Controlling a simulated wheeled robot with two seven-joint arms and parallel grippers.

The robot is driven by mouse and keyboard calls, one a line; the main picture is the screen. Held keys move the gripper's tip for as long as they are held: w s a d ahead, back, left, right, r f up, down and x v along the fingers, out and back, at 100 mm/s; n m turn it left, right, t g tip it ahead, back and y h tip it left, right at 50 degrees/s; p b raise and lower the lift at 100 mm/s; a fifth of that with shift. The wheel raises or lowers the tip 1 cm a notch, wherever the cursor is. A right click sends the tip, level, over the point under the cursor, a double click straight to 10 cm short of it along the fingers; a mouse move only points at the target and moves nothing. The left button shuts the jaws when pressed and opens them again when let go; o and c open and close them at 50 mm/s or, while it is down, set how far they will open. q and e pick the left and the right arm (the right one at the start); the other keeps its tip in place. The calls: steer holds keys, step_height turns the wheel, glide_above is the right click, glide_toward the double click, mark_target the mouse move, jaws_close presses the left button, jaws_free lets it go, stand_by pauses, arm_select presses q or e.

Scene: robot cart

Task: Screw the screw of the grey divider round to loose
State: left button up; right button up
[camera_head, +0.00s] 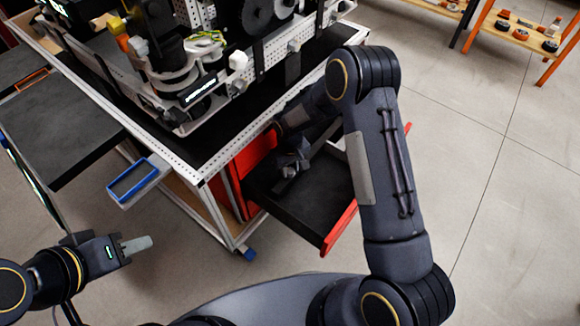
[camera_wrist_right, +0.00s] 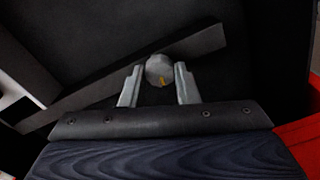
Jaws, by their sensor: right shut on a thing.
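The grey divider (camera_wrist_right: 75,105) runs slantwise across the dark drawer floor in the right wrist view.
The open drawer (camera_head: 318,205) has a black inside and a red front (camera_head: 340,228). It sticks out of the cart (camera_head: 205,165), which carries machinery on top. A blue-rimmed holder (camera_head: 133,180) juts from the cart's left. An orange-legged shelf (camera_head: 505,35) stands far right across clear floor.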

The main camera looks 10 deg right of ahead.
mark_target(290, 171)
steer(key=n, duration=0.3)
steer(key=shift+n, duration=0.3)
stand_by(0.3)
steer(key=o, duration=1)
step_height(290, 171, up, 8)
steer(key=p, duration=0.2)
steer(key=shift+f+p, duration=0.1)
steer(key=shift+p, duration=0.2)
